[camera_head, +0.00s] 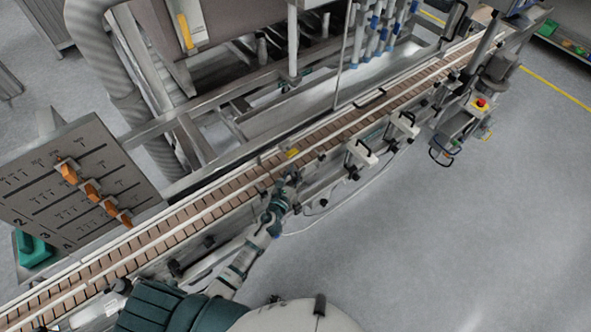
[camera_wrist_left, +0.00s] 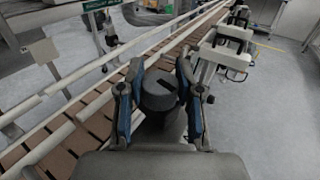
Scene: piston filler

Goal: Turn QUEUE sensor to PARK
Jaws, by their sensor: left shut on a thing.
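My left gripper (camera_head: 290,177) reaches over the near rail of the conveyor in the head view. In the left wrist view its two fingers (camera_wrist_left: 159,70) stand on either side of a dark grey round knob (camera_wrist_left: 160,92) and are shut on it. The knob's top carries a black pointer mark aimed up and to the right. No QUEUE or PARK label can be read in either view. In the head view the knob is hidden or too small to make out at the gripper. My right gripper is not in view.
The conveyor (camera_head: 221,188) with brown slats runs diagonally past the gripper. White brackets with black handles (camera_head: 361,155) stand along its near side. A grey panel with orange levers (camera_head: 82,182) stands at the left. The floor at the right is open.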

